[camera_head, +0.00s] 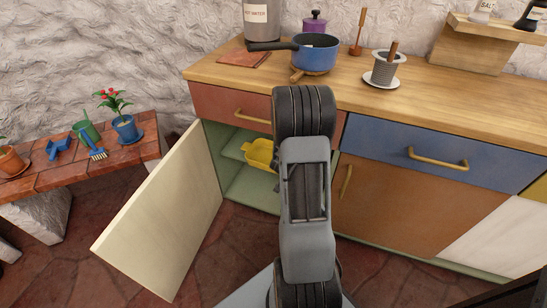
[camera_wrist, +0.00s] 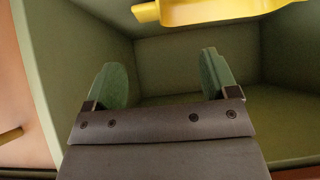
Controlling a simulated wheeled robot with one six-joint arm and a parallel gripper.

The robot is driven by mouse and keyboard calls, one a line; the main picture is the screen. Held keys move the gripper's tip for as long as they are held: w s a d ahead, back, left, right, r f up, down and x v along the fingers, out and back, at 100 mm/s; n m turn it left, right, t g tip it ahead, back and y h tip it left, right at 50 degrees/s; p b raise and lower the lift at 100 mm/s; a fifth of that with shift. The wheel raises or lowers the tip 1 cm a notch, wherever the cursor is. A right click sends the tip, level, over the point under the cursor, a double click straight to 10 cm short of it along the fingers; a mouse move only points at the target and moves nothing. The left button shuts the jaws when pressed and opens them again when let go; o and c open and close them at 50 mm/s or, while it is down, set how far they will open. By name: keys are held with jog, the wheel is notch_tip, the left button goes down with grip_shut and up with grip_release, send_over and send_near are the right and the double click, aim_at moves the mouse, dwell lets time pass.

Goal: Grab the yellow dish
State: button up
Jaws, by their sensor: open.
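The yellow dish (camera_head: 260,154) sits on the green shelf inside the open cabinet in the head view, partly hidden by my arm. In the wrist view the yellow dish (camera_wrist: 215,10) shows at the top edge, cut off by the frame, with a small tab handle at its left. My gripper (camera_wrist: 158,78) is open and empty, its two green-padded fingers apart. It points into the cabinet, with the dish above the fingertips in the picture and not between them. My arm hides the gripper in the head view.
The cream cabinet door (camera_head: 165,215) stands open at the left. The green shelf (camera_head: 233,151) and cabinet walls close in around the dish. A red drawer (camera_head: 232,108) is above the opening. A tiled bench (camera_head: 70,165) with pots stands at the left.

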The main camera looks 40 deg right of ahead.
jog(key=shift+s+d+b+x, duration=0.25)
jog(key=shift+b+x, duration=0.6)
jog(key=shift+x, duration=1.35)
jog(key=shift+s+d+b+x, duration=0.2)
jog(key=shift+b+x, duration=0.6)
jog(key=shift+x, duration=1.35)
jog(key=shift+s+d+b+x, duration=0.2)
jog(key=shift+b+x, duration=0.65)
jog(key=shift+x, duration=1.35)
jog(key=shift+w+d+f, duration=0.2)
jog(key=shift+d+f, duration=0.05)
jog(key=shift+d, duration=0.05)
grip_shut()
